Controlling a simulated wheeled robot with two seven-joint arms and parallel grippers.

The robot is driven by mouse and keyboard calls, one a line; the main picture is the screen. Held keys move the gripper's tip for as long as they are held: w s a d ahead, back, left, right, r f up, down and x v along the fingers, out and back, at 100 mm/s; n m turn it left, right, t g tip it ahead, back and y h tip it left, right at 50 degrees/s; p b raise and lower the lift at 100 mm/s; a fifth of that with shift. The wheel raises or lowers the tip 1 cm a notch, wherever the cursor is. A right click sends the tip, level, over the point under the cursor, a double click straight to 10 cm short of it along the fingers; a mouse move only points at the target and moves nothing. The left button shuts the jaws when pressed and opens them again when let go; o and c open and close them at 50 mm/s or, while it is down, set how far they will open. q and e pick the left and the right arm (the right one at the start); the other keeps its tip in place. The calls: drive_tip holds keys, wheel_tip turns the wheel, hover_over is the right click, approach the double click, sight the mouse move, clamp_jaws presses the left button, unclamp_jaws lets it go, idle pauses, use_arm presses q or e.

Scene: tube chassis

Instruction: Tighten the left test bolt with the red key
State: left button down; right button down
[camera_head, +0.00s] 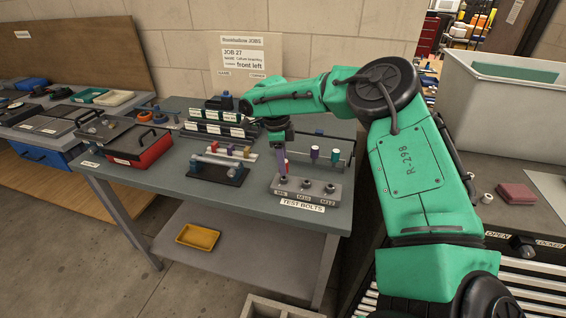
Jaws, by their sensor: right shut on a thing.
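The grey test bolt block (318,197) sits at the front right of the workbench, with three bolts on top and a "TEST BOLTS" label in front. The left test bolt (283,180) is at the block's left end. My right gripper (282,158) points down just above that bolt, fingers close together. A bit of red, the red key (287,166), shows at its fingertips; the gripper is shut on it. The key's lower end is too small to tell whether it touches the bolt. My left gripper is not in view.
A purple-handled key (314,152) and a blue-handled key (335,156) stand in a rack behind the block. A small fixture with coloured pegs (217,168) is left of the block. A red case (139,147) sits further left. A job sign (243,55) stands behind.

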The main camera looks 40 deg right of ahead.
drive_tip(key=shift+r+p, duration=2.35)
drive_tip(key=shift+r, duration=0.65)
